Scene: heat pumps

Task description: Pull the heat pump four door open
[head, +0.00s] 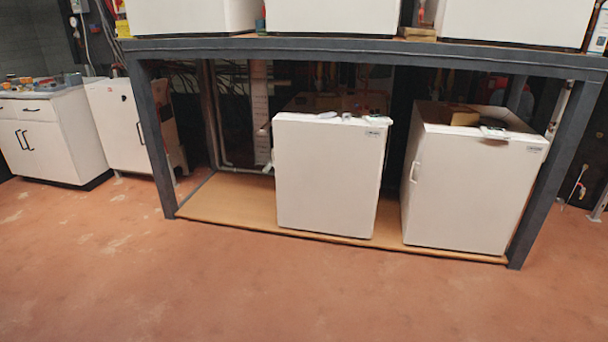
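Two white box-shaped units stand on the lower shelf (228,200) of a dark metal frame (148,150). The left one (328,180) has a plain front that looks shut. I cannot tell from the labels which is heat pump four. Neither of my grippers is in view.
More white units stand on the top shelf (345,44), cut off by the upper picture edge. A white cabinet (62,140) stands at the far left. Small items lie on both lower units. The reddish floor (270,290) in front is clear.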

